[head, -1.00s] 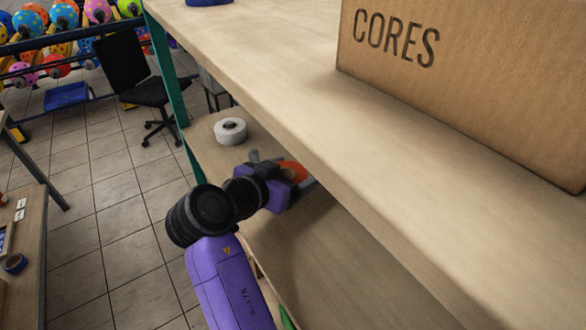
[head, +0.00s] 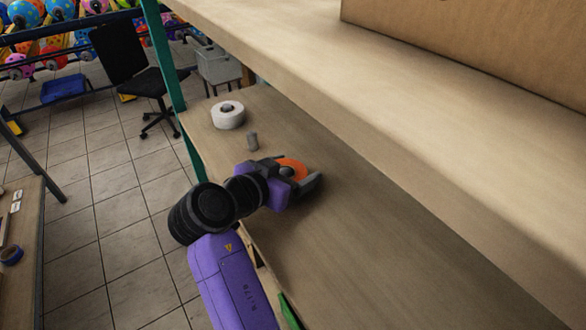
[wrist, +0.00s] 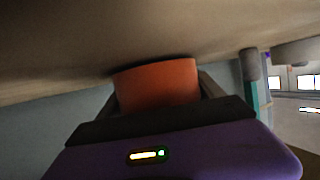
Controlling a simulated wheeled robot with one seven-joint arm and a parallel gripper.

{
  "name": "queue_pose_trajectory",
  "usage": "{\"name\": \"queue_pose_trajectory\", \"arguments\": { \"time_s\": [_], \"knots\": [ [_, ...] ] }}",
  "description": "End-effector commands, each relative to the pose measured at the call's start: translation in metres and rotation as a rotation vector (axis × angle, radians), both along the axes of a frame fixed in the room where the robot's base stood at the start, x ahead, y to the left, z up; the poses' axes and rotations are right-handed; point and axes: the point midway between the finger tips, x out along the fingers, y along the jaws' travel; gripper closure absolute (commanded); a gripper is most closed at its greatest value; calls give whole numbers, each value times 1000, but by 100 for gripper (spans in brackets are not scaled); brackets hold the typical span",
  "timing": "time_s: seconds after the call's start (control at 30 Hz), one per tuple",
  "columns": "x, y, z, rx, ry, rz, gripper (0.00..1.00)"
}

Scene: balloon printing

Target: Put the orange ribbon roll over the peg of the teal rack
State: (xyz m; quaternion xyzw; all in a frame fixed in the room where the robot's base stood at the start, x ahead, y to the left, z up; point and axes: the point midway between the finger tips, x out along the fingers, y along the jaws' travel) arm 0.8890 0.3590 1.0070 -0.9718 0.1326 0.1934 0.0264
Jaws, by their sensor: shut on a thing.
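The orange ribbon roll (head: 294,164) is between the fingers of my gripper (head: 297,177), which is shut on it, over the lower shelf of the teal rack. A grey spot shows at the roll's centre; I cannot tell whether it is a peg or the core. A bare grey peg (head: 253,141) stands upright on the shelf, beyond the gripper and to its left, apart from the roll. In the wrist view the orange roll (wrist: 157,85) is close to the shelf surface; contact is unclear. The peg (wrist: 250,65) shows to its right.
A white roll (head: 228,115) sits on the shelf beyond the bare peg. The upper shelf (head: 400,90) overhangs, with a cardboard box (head: 470,45) on it. A teal post (head: 165,60) stands at the left. The lower shelf (head: 350,240) is clear at the right.

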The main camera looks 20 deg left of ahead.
Motion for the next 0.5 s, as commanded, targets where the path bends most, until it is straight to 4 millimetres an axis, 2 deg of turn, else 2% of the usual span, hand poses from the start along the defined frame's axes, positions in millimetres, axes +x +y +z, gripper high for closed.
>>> {"name": "queue_pose_trajectory", "arguments": {
  "time_s": [0.2, 0.23, 0.33, 0.5],
  "knots": [
    [0, 0, 0, 0, -1, 0, 73],
    [0, 0, 0, 0, -1, 0, 19],
    [0, 0, 0, 0, -1, 0, 0],
    [0, 0, 0, 0, 0, 0, 0]
  ]
}}
